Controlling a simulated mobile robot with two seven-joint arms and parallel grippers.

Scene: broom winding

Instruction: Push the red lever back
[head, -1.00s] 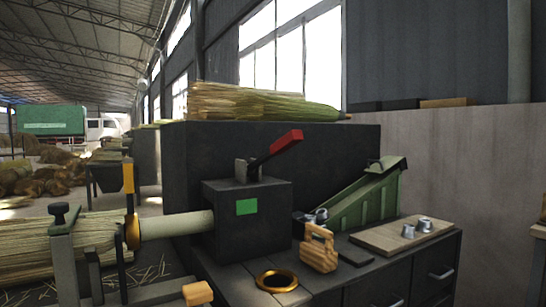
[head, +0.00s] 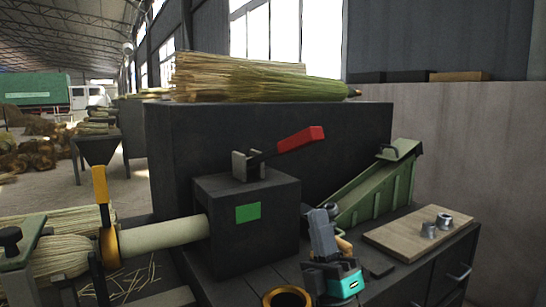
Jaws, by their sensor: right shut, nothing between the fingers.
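The red lever (head: 301,139) sits on a metal bracket on top of the dark machine box (head: 245,240). Its red grip points to the right and slightly up. My right gripper (head: 323,212) is shut and empty, its grey fingers pointing up from a teal wrist part. It is below and right of the lever, beside the box's right side, and apart from the lever. My left gripper is not in view.
A green sloped chute (head: 375,192) stands right of the box. A wooden board (head: 405,238) with two metal cups lies at the bench's right. A golden ring (head: 287,298) is at the front. A straw bundle (head: 240,80) lies on the tall cabinet behind.

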